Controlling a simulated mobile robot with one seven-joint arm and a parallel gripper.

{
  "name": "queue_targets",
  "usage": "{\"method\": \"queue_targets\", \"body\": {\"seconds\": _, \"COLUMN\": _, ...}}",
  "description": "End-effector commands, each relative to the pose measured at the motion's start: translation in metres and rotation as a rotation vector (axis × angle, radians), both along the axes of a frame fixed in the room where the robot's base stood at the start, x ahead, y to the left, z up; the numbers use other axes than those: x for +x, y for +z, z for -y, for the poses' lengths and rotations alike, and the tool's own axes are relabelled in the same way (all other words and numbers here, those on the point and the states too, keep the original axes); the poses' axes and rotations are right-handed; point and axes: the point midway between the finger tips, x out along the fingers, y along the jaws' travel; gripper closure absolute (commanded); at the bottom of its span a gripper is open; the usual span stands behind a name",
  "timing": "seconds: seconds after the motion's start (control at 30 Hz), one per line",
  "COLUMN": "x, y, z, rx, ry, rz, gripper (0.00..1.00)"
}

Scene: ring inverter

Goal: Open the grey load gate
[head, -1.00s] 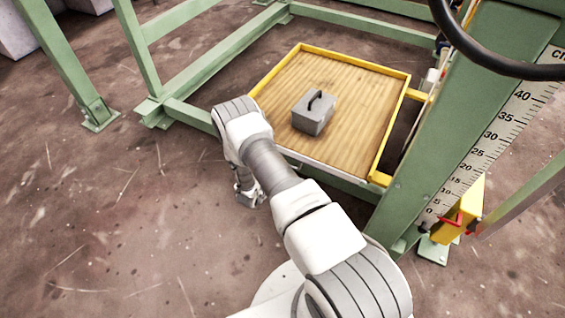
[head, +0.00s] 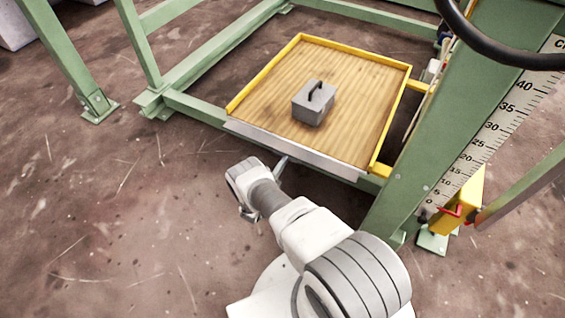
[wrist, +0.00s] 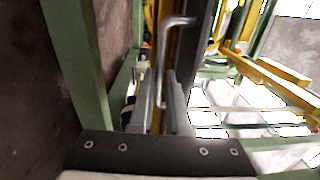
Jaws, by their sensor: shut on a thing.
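The grey load gate (head: 290,149) is a long flat strip along the near edge of the wooden platform (head: 350,75). Its grey face shows below the boards and looks sloped outward. In the wrist view a silver bent bar (wrist: 163,60), apparently the gate's handle, runs down between the fingers of my gripper (wrist: 161,98). The fingers are shut on it. In the head view my arm reaches to just in front of the gate, and my wrist hides most of the gripper.
A grey box (head: 313,104) with a black handle stands on the platform. Yellow rails (head: 262,78) edge the platform. A green post (head: 440,110) with a scale and a yellow block (head: 462,205) stand at the right.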

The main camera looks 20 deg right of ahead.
Motion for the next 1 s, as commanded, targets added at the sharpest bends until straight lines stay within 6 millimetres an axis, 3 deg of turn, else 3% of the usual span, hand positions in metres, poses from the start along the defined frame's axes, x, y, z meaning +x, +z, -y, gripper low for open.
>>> {"method": "queue_targets", "body": {"seconds": 0.57, "x": 0.0013, "y": 0.0013, "z": 0.0025, "rx": -0.019, "ry": -0.003, "rz": 0.015, "gripper": 1.00}}
{"method": "queue_targets", "body": {"seconds": 0.6, "x": 0.0014, "y": 0.0014, "z": 0.0025, "rx": -0.019, "ry": -0.003, "rz": 0.015, "gripper": 0.78}}
{"method": "queue_targets", "body": {"seconds": 0.73, "x": 0.0013, "y": 0.0008, "z": 0.0021, "rx": -0.018, "ry": -0.002, "rz": 0.014, "gripper": 0.55}}
{"method": "queue_targets", "body": {"seconds": 1.0, "x": 0.0010, "y": 0.0003, "z": 0.0013, "rx": -0.017, "ry": -0.001, "rz": 0.013, "gripper": 0.55}}
